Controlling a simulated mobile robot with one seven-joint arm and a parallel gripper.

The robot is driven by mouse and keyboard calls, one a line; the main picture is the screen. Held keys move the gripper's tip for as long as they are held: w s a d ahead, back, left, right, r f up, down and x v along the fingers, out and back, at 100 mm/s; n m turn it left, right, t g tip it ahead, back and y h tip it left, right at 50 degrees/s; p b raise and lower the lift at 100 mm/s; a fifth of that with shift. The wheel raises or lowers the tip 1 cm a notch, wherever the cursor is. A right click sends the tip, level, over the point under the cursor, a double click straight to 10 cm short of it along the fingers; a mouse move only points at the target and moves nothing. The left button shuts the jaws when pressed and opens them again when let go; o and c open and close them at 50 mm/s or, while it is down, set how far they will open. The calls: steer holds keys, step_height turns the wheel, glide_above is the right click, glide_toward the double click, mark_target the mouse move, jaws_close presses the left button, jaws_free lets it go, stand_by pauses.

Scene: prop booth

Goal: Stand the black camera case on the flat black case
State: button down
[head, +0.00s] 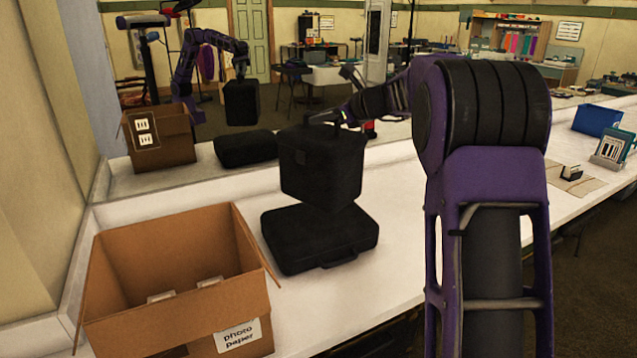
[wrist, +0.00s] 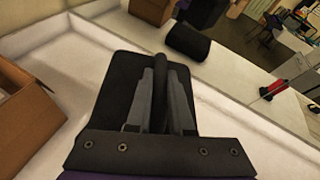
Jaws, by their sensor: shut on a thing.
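The black camera case (head: 322,168) is a boxy case with a top handle, held upright over the flat black case (head: 320,240) in the head view. The flat case lies on the white counter. A small gap shows between the two in the mirror, so the camera case appears to hang just above it. My gripper (head: 326,118) is shut on the top handle. In the wrist view my gripper (wrist: 160,80) grips the handle, with the camera case's top (wrist: 124,88) below. The flat case's far part is hidden behind the camera case.
An open cardboard box (head: 235,312) labelled "photo paper" stands left of the flat case. A mirror (head: 200,100) behind the counter reflects the arm, cases and box. A blue bin (head: 597,120) and small items stand far right. The counter (head: 395,215) right of the cases is clear.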

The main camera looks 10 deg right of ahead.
mark_target(352, 142)
step_height(352, 142, down, 8)
steer(key=shift+r+b, duration=0.25)
steer(key=shift+b, duration=0.7)
steer(key=shift+f, duration=0.1)
steer(key=c, duration=0.8)
jaws_free()
steer(key=shift+f, duration=0.1)
steer(key=shift+s+d+r, duration=0.1)
steer(key=shift+r, duration=0.1)
steer(key=v, duration=1.1)
steer(key=shift+s+d+r+p, duration=0.1)
steer(key=shift+s+d+p, duration=0.1)
steer(key=shift+s+p, duration=0.2)
